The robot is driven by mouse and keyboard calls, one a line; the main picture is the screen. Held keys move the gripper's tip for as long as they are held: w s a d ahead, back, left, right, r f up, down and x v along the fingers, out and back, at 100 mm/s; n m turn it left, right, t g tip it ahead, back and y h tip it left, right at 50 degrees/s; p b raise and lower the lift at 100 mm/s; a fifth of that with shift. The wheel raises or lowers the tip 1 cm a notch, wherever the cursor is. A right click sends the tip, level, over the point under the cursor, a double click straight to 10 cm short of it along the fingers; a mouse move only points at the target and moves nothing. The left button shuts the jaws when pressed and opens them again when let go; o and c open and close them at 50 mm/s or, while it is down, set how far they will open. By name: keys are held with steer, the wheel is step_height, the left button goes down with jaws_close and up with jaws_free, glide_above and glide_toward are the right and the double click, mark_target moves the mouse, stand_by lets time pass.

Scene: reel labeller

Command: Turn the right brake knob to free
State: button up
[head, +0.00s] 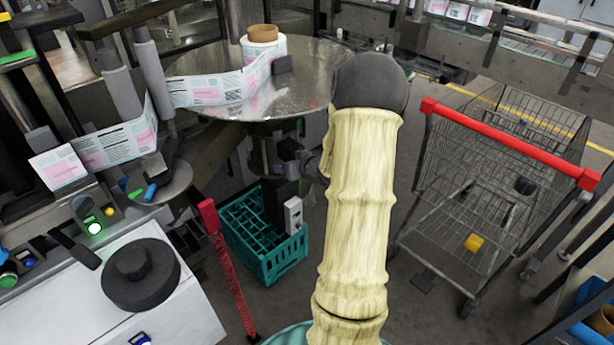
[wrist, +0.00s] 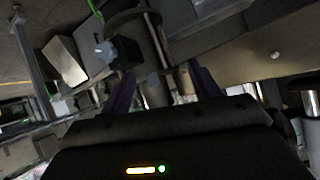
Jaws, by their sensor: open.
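I cannot pick out the right brake knob with certainty in either view. In the wrist view, my gripper (wrist: 162,88) is open, with its two dark purple fingers apart and a pale metal post showing beyond and between them. A dark block with a small light-blue part (wrist: 105,52) is up and left of the fingers; I cannot tell if it is the knob. In the head view, the label reel (head: 265,48) stands on a round metal table (head: 315,75). My pale arm reaches toward the space below that table, and my gripper is mostly hidden there.
A teal crate (head: 262,262) sits on the floor under the table. A red-handled wire cart (head: 480,190) stands right of my arm. A white cabinet (head: 170,320) with a black round part (head: 140,275) is at lower left. A red post (head: 228,265) stands between cabinet and crate.

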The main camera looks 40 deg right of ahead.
steer(key=s+d+f+m+t+y+b, duration=0.1)
steer(key=s+d+f+m+t+b, duration=0.1)
steer(key=s+d+f+t+b, duration=0.4)
steer(key=s+d+f+b, duration=0.1)
steer(key=s+d+f, duration=0.2)
steer(key=d, duration=0.4)
steer(key=shift+d+f+y+b, duration=0.2)
steer(key=shift+f+y+b, duration=0.15)
steer(key=shift+f, duration=0.45)
steer(key=w+a, duration=0.1)
steer(key=w, duration=1.6)
steer(key=shift+w+a+b, duration=0.15)
steer(key=shift+b, duration=0.2)
steer(key=c, duration=1)
